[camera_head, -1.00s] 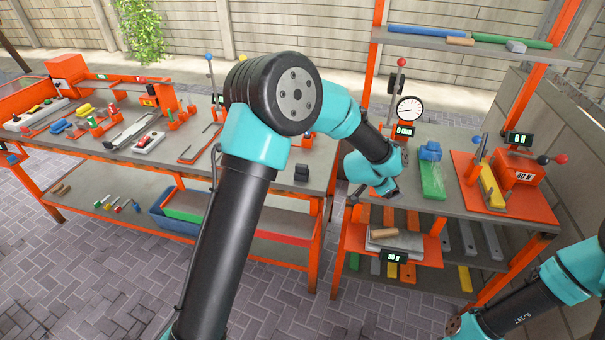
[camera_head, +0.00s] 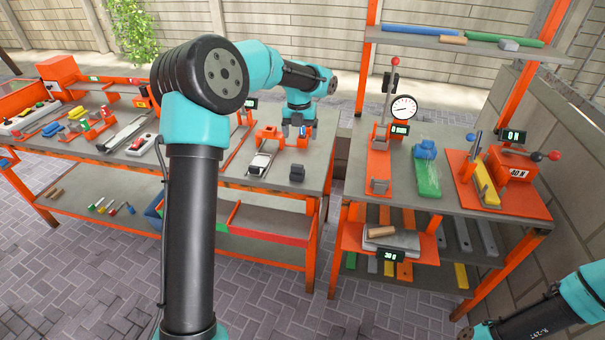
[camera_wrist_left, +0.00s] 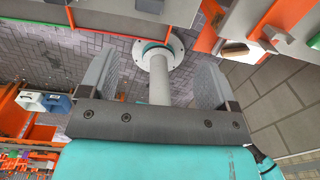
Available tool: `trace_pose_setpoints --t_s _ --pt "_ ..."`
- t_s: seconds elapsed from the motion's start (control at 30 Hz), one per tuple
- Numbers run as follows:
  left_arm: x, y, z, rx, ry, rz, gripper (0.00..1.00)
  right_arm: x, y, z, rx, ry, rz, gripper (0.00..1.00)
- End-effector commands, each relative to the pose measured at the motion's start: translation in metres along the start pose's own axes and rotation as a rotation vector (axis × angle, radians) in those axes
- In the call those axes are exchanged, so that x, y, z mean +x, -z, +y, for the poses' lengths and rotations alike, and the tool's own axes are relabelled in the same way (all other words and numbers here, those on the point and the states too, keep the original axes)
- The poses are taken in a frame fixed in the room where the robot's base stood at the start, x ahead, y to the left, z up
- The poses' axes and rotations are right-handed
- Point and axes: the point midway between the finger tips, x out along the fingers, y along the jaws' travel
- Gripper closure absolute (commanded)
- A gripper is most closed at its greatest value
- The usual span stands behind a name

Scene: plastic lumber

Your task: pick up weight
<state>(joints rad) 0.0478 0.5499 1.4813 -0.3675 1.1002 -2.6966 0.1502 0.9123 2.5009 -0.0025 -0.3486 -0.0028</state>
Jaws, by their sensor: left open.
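A small dark block (camera_head: 297,173), which looks like the weight, stands on the left table near its right front corner. Its dark top also shows at the upper edge of the left wrist view (camera_wrist_left: 150,6). My left gripper (camera_head: 298,129) hangs above the back right part of that table, higher than the block and behind it in the picture. In the left wrist view its two grey fingers (camera_wrist_left: 153,85) stand wide apart with nothing held between them. My right arm shows only at the lower right corner; its gripper is not seen.
A clamp-like device with orange parts (camera_head: 268,132) stands close by the left gripper. The right bench holds a dial gauge (camera_head: 404,108), a green block (camera_head: 427,178) and an orange force tester (camera_head: 514,172). A scale (camera_head: 393,240) with a wooden piece sits below.

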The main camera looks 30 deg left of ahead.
Motion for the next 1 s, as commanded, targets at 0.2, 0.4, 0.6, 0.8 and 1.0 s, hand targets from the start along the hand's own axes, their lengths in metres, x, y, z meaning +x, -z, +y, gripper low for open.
trace_pose_setpoints --t_s 0.2,0.4,0.6,0.8,1.0 --pt "-0.005 0.001 0.013 0.045 -0.031 0.015 0.17 0.000 0.000 0.000 0.000 0.000 0.000 0.57" --pt "-0.005 0.001 0.012 0.043 -0.029 0.014 0.17 0.000 0.000 0.000 0.000 0.000 0.000 0.57" --pt "0.010 0.001 0.013 0.042 -0.030 0.016 0.17 0.000 0.000 0.000 0.000 0.000 0.000 0.57" --pt "0.043 0.001 0.014 0.042 -0.030 0.017 0.17 0.000 0.000 0.000 0.000 0.000 0.000 0.57" --pt "0.077 0.002 0.015 0.042 -0.029 0.017 0.17 0.000 0.000 0.000 0.000 0.000 0.000 0.57"
